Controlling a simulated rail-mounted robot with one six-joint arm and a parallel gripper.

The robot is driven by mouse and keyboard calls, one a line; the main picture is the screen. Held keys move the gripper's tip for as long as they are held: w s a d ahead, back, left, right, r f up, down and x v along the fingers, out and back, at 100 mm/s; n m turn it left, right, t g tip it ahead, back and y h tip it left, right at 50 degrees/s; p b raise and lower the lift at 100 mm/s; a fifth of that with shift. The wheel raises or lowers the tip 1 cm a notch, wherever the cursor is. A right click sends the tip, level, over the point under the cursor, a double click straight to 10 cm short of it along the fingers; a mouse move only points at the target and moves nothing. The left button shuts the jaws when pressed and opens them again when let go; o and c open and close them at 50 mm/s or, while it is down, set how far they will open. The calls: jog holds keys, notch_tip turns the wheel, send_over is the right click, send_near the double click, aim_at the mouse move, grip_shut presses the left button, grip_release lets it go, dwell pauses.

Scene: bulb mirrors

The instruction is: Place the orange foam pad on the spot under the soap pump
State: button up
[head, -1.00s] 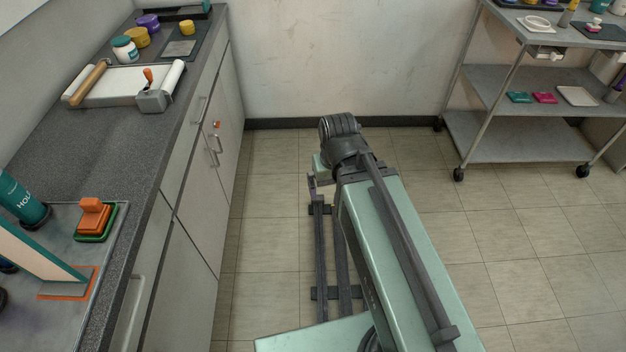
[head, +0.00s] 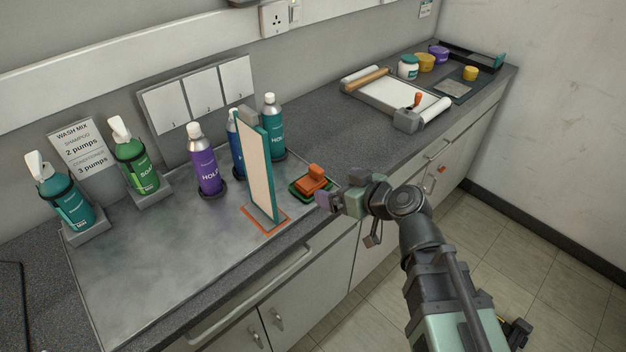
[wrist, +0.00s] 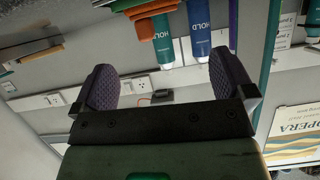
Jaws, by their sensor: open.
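The orange foam pad (head: 312,180), a block with a raised grip, sits on a green-rimmed base near the counter's front edge. In the wrist view the orange pad (wrist: 146,26) shows at the top, upside down. The green soap pump (head: 137,163) stands upright in a grey stand (head: 150,196) at the back left of the metal worktop. The spot under its spout cannot be told apart. My gripper (head: 324,202) is beside the pad, just right of and in front of it. In the wrist view my gripper (wrist: 165,84) is open and empty.
An upright panel (head: 256,170) on an orange-outlined base stands between my gripper and the soap pump. Purple (head: 205,165), blue and teal (head: 272,130) bottles stand behind. A teal pump (head: 65,200) is far left. The metal worktop's front left (head: 150,270) is clear.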

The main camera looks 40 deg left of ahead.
aim_at(311, 180)
jog(key=shift+n, duration=0.3)
jog(key=b+x, duration=0.2)
jog(key=x, duration=0.3)
jog(key=shift+w+a+f, duration=0.2)
jog(key=shift+a, duration=0.15)
jog(key=b+x, duration=0.2)
jog(key=x, duration=0.2)
jog(key=shift+w+a+f, duration=0.15)
jog(key=shift+a+f, duration=0.05)
jog(key=shift+f, duration=0.05)
jog(key=shift+a, duration=0.3)
jog(key=shift+d, duration=0.1)
jog(key=c, duration=0.9)
jog(key=shift+r, duration=0.15)
notch_tip(311, 180, up, 20)
jog(key=p, duration=1.9)
jog(key=shift+p, duration=0.4)
